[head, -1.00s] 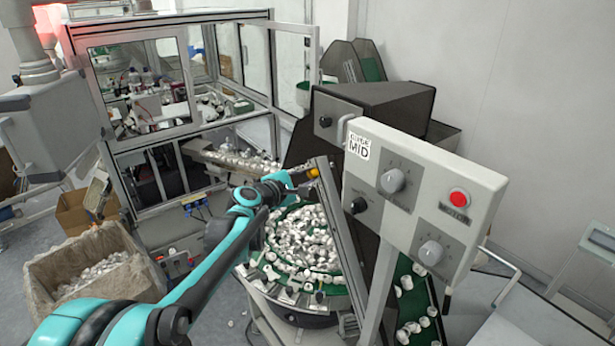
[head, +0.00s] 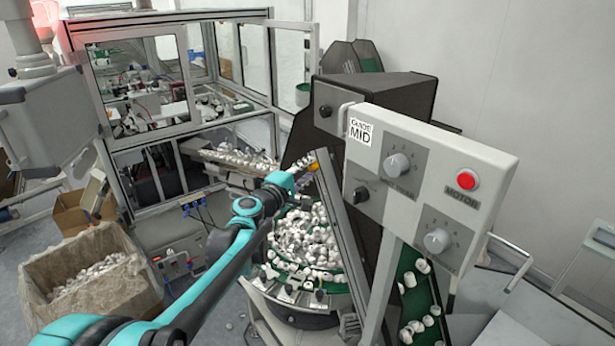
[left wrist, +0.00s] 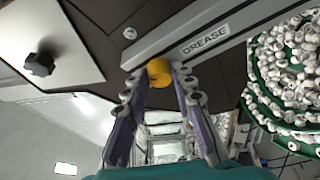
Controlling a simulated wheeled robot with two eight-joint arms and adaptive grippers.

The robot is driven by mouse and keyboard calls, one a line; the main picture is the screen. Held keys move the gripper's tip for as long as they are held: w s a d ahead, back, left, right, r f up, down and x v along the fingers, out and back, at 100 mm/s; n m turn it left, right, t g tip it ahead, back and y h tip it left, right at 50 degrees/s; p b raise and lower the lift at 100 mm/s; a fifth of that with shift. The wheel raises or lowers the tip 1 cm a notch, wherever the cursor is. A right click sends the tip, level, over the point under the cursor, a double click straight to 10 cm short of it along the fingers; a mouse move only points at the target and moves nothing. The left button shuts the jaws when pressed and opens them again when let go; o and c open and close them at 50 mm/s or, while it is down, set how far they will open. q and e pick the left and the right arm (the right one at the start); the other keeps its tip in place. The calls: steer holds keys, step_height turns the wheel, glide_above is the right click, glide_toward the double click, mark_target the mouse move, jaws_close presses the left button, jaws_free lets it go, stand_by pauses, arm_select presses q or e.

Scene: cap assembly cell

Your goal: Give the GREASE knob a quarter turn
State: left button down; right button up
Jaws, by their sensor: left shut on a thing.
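The GREASE knob (left wrist: 160,72) is a round yellow-orange knob on a grey bar beside the GREASE label (left wrist: 206,39). In the head view the knob (head: 313,164) is a small yellow spot at the top of the slanted bar, partly hidden by my gripper. My left gripper (left wrist: 159,78) has a fingertip on each side of the knob and is shut on it. In the head view the left gripper (head: 305,172) reaches the knob from the left. How far the knob is turned cannot be told. My right gripper is not in view.
The round feeder bowl (head: 308,296) full of silvery caps lies below the bar. Close to the right stands a control panel (head: 470,214) with several knobs and a red MOTOR button (head: 467,179). A worn bin (head: 90,300) stands at the lower left.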

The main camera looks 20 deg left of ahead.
arm_select(q)
steer(key=m+b, duration=0.1)
steer(key=m, duration=0.1)
steer(key=m+t+b, duration=0.1)
steer(key=m+b, duration=0.1)
steer(key=f+m+t+h+b, duration=0.1)
steer(key=m, duration=0.1)
steer(key=shift+b, duration=0.3)
steer(key=m+h+b, duration=0.1)
steer(key=m, duration=0.1)
steer(key=m+b, duration=0.1)
steer(key=m, duration=0.1)
steer(key=shift+a+t+h, duration=0.1)
steer(key=shift+t+h, duration=0.3)
steer(key=shift+w+m+h+b, duration=0.1)
steer(key=shift+m+h+b, duration=0.6)
steer(key=shift+m, duration=1.2)
steer(key=c, duration=1.3)
jaws_free()
steer(key=shift+o, duration=0.2)
steer(key=shift+a, duration=0.1)
steer(key=v, duration=1.2)
